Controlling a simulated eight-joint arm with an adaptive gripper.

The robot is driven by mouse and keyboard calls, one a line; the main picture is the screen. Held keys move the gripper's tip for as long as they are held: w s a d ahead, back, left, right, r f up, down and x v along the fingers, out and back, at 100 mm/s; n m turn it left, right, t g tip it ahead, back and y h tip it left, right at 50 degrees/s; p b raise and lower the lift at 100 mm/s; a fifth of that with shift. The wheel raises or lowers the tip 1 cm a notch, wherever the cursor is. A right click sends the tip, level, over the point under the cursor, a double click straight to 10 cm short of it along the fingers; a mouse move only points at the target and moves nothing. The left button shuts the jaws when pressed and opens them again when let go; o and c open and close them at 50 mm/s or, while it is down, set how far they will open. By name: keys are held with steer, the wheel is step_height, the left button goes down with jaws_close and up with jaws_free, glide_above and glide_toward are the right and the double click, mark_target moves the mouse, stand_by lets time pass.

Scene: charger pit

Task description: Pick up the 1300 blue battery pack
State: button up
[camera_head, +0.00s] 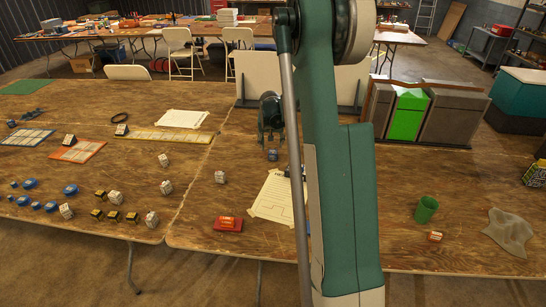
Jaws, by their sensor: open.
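My gripper (271,138) is open and points down over the middle of the wooden table. A small blue-grey block (272,155) sits on the table just below its fingertips; a gap between them is hard to judge. I cannot read a label on it, so I cannot tell if it is the 1300 blue battery pack. Several small blue pieces (71,189) lie on the left part of the table, also too small to read. My arm hides part of the table's middle right.
A white sheet (270,204) and a red box (228,224) lie near the front. A green cup (426,209), a small orange box (435,237) and a grey cloth (508,233) are at right. Bins (408,115) stand behind. Several white blocks (166,187) are scattered left.

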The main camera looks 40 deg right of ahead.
mark_target(273, 151)
steer(key=shift+d+f, duration=0.1)
steer(key=shift+f, duration=0.05)
steer(key=shift+b+x, duration=0.3)
steer(key=shift+x, duration=0.95)
steer(key=shift+s+b+x, duration=0.1)
steer(key=shift+b+x, duration=0.35)
steer(key=shift+x, duration=0.85)
steer(key=shift+s+b+x, duration=0.15)
steer(key=shift+b+x, duration=0.3)
steer(key=shift+x, duration=0.9)
steer(key=shift+c, duration=0.5)
steer(key=c, duration=1)
